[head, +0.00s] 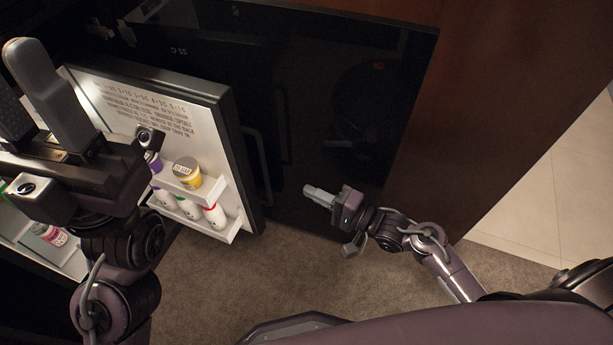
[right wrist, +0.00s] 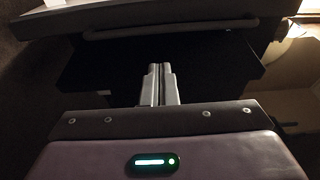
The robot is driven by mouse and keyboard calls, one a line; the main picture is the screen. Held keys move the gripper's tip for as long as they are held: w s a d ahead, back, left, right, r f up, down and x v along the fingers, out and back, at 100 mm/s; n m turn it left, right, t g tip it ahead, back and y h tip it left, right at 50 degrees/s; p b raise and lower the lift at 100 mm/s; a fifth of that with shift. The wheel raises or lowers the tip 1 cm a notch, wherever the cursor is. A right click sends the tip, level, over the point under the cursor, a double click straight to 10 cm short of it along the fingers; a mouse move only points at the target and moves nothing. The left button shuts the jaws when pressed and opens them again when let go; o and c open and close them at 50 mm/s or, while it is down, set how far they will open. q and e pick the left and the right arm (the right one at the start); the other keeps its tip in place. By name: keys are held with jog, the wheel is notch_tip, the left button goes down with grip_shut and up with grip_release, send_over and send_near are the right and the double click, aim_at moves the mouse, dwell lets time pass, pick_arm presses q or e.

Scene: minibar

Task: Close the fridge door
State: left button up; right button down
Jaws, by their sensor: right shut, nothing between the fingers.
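The fridge door (head: 225,110) stands open in the head view, its white inner side facing left and its dark outer side facing right. A bar handle (head: 262,165) is on the outer side; a long bar also shows across the top of the right wrist view (right wrist: 170,28). My right gripper (head: 320,195) is shut and empty, to the right of the door's outer side and apart from it. Its closed fingers (right wrist: 160,85) point toward the bar in the right wrist view. My left gripper (head: 38,105) is open and empty at the upper left, in front of the fridge opening, hiding part of the door.
Door shelves hold several small containers, including a yellow tub (head: 187,173). Another container (head: 50,234) sits inside the fridge at lower left. A glossy dark cabinet panel (head: 350,100) stands behind the door. Carpet (head: 215,280) is clear below.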

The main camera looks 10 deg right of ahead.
jog(key=b+x, duration=0.4)
jog(key=x, duration=0.6)
jog(key=shift+s+a, duration=0.1)
jog(key=shift+s, duration=0.05)
